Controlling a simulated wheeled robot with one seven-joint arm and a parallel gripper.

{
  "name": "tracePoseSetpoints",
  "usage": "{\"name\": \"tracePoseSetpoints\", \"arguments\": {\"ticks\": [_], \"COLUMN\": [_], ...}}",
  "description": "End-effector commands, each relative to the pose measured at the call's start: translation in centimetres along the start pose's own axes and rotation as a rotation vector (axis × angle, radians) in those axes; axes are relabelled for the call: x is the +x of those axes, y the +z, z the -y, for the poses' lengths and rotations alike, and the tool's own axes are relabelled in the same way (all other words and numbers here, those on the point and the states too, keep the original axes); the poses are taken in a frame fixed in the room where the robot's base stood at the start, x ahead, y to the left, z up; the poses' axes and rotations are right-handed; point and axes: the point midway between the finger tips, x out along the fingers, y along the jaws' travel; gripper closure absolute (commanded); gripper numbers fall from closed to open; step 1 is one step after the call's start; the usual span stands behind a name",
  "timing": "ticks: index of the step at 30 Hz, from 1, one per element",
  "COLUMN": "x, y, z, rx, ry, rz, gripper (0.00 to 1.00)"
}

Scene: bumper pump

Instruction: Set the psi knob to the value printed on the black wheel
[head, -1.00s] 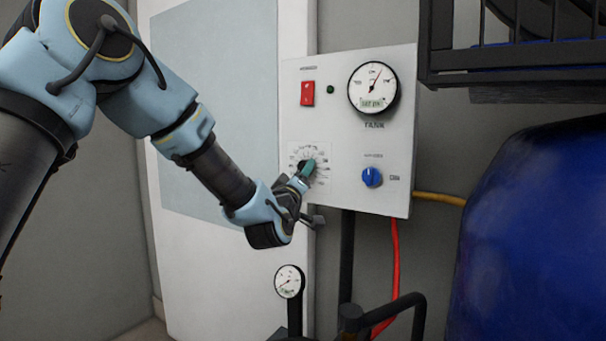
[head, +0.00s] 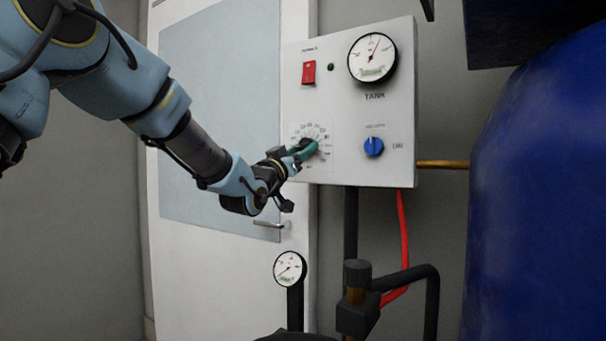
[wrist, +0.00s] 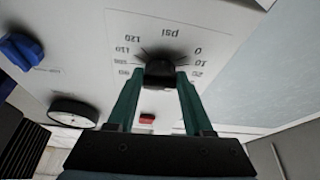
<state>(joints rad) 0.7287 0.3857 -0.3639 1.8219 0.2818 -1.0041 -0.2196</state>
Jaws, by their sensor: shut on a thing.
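The black psi knob (wrist: 160,70) sits on the lower left of a white control panel (head: 345,130). Its printed scale shows upside down in the wrist view, with 0, 10 and 20 on the right and 90 to 120 on the left. My gripper (wrist: 158,76) has its teal fingers on both sides of the knob and is shut on it. In the head view my gripper (head: 304,150) covers part of the knob and scale. I cannot read where the knob points. No black wheel with a printed value is in view.
A red switch (head: 308,72), a tank gauge (head: 373,57) and a blue knob (head: 373,147) are on the same panel. A small gauge (head: 290,269) and black pipes stand below. A big blue tank (head: 540,190) fills the right. A door (head: 215,130) stands behind my arm.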

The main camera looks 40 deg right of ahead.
Motion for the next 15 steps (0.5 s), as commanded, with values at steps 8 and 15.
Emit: {"name": "tracePoseSetpoints", "arguments": {"ticks": [8,15], "x": [-0.19,-0.05], "y": [0.37,0.13], "z": [0.43,0.54], "rx": [0.223,0.362], "ry": [0.090,0.149], "rz": [-0.001,0.000], "gripper": [1.00,1.00]}}
